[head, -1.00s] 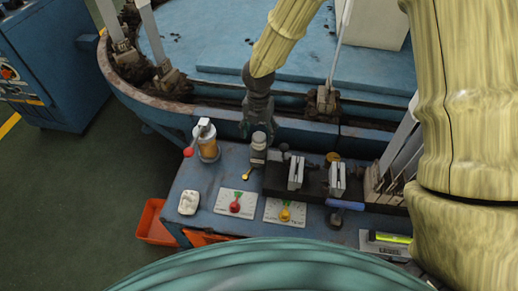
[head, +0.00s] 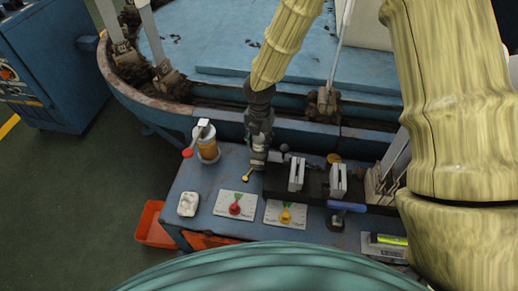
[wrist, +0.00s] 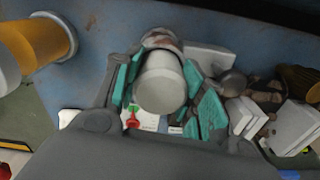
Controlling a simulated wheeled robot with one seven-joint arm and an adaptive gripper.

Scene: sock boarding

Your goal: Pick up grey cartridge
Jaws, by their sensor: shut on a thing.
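The grey cartridge (head: 258,157) is a pale grey cylinder, upright at the back edge of the blue bench, left of the dark rail. My gripper (head: 259,138) comes down over it from above and hides its upper part. In the wrist view the round top of the cartridge (wrist: 160,85) sits between the teal finger pads of my gripper (wrist: 163,90), which is shut on it. I cannot tell whether its foot still touches the bench.
An orange cylinder with a red-knobbed lever (head: 207,145) stands to the left. The dark rail (head: 315,185) carries grey blocks (head: 297,174) on the right. Two white dial plates (head: 236,205) and a white tray (head: 188,203) lie in front. The bench (head: 208,178) is bare near the orange cylinder.

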